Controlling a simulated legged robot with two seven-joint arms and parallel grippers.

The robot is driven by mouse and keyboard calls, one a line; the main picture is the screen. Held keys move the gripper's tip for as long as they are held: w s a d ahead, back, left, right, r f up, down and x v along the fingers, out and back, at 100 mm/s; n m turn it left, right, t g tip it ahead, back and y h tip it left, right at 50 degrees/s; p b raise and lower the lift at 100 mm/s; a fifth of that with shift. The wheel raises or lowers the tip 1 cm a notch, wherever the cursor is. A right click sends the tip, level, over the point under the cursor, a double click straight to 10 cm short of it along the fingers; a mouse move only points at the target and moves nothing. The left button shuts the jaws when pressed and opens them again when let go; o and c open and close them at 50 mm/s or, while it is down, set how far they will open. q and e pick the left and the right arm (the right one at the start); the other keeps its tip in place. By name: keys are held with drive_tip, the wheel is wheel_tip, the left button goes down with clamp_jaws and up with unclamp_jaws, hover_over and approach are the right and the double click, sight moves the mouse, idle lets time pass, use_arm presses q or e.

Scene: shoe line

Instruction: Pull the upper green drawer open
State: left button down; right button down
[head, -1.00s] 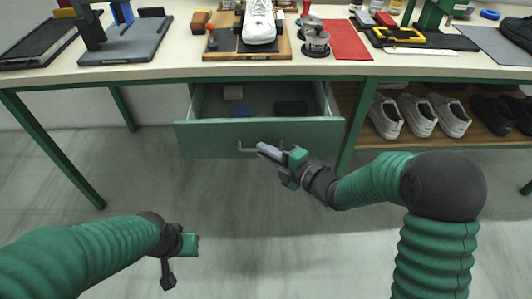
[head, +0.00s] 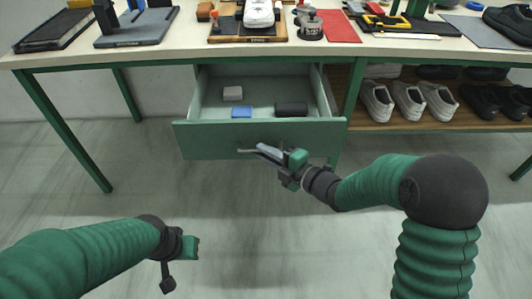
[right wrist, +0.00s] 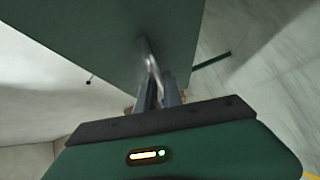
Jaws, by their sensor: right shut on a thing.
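The upper green drawer (head: 215,143) under the workbench is pulled well out, and its inside shows from above. Its metal bar handle (head: 246,151) is on the front panel. My right gripper (head: 264,149) is shut on the handle, near its right part. In the right wrist view the handle (right wrist: 150,58) runs down between the fingers (right wrist: 159,92), with the green drawer front (right wrist: 95,40) behind it. My left gripper (head: 188,248) hangs low over the floor at the left, away from the drawer; its fingers are not clear.
White shoes (head: 408,102) stand on a shelf at the right. The workbench (head: 190,47) above holds tools and a shoe. The floor before the drawer is free.

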drive_tip(key=shift+f, duration=0.15)
drive_tip(key=c, duration=1.5)
unclamp_jaws()
drive_tip(key=shift+a, duration=0.1)
drive_tip(key=p+v, duration=0.4)
drive_tip(key=v, duration=1.3)
drive_tip(key=shift+w, duration=0.1)
